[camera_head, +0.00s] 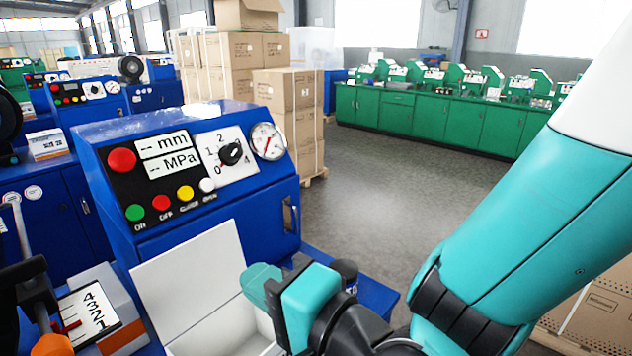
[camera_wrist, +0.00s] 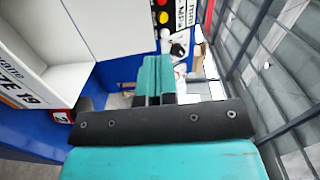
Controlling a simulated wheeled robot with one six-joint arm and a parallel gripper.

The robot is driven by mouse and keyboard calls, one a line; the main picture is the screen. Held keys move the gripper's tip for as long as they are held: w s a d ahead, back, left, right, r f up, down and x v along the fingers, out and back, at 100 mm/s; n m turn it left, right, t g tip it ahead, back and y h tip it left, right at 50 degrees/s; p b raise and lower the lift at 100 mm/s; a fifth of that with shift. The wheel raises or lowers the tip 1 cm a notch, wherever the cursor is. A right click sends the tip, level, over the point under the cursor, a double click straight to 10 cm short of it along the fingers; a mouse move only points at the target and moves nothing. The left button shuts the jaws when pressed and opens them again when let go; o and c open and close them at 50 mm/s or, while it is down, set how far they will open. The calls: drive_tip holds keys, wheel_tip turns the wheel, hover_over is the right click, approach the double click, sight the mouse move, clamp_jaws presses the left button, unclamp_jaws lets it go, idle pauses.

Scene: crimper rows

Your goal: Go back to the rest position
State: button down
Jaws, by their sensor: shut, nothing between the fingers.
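My gripper (camera_head: 262,284) is in the lower middle of the head view, in front of the blue crimper machine (camera_head: 170,170) and beside an open white box (camera_head: 185,270). Part of the box's inside is hidden behind my gripper. In the wrist view my gripper's teal fingers (camera_wrist: 152,75) are together and empty. The white box (camera_wrist: 45,60) shows at the left there, with printed text on its edge. My teal and white arm fills the right side of the head view.
The machine's panel has a red button (camera_head: 122,160), a dial (camera_head: 231,152) and a gauge (camera_head: 267,141). A measuring device (camera_head: 88,308) stands at lower left. Stacked cartons (camera_head: 288,105) stand behind. Green cabinets (camera_head: 430,115) line the back. Grey floor (camera_head: 385,190) between is clear.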

drive_tip(key=s+d+n+g+h, duration=0.4)
drive_tip(key=d+n+g+h, duration=0.1)
drive_tip(key=d, duration=0.6)
drive_tip(key=s+d+n+g+h, duration=0.4)
drive_tip(key=d+n, duration=0.3)
drive_tip(key=d, duration=0.5)
drive_tip(key=shift+r+n+g+h, duration=0.25)
drive_tip(key=shift+n+g+h, duration=0.15)
drive_tip(key=shift+h, duration=0.3)
